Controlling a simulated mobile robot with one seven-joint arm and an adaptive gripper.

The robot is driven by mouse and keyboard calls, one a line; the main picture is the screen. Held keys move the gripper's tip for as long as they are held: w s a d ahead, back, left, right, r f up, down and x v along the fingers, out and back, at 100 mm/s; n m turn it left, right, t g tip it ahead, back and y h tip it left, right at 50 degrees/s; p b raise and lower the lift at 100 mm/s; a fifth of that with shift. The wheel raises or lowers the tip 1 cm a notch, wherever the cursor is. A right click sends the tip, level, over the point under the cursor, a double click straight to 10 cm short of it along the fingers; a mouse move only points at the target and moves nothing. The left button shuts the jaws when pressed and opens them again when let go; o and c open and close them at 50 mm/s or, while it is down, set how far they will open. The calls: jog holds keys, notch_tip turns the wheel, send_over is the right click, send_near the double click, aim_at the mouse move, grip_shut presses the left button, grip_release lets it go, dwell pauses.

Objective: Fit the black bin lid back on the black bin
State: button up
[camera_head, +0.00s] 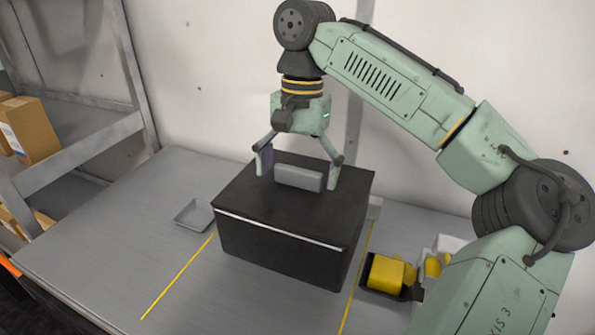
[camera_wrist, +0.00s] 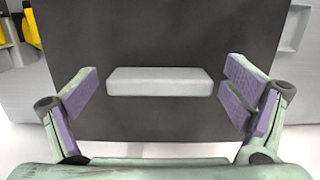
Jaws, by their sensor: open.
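The black bin (camera_head: 285,250) stands on the grey table between two yellow lines. The black bin lid (camera_head: 245,198) lies on top of the bin; a pale strip runs along its front edge. I cannot tell if it is fully seated. A grey block-shaped handle (camera_head: 298,178) sits on the lid's top. My gripper (camera_head: 299,172) is open over the lid, with one finger on each side of the handle. In the wrist view the handle (camera_wrist: 160,82) lies between the open fingers (camera_wrist: 162,98), with a gap at each end.
A small grey tray (camera_head: 195,214) lies left of the bin. Right of the bin, yellow items (camera_head: 386,272) sit in a dark tray beside a white container. A shelf with cardboard boxes (camera_head: 28,130) stands at the far left. The table (camera_head: 120,245) is clear at front left.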

notch_tip(320, 180, up, 12)
jog(key=w+p, duration=0.1)
jog(key=p, duration=0.1)
jog(key=shift+w+d, duration=0.15)
jog(key=shift+d, duration=0.1)
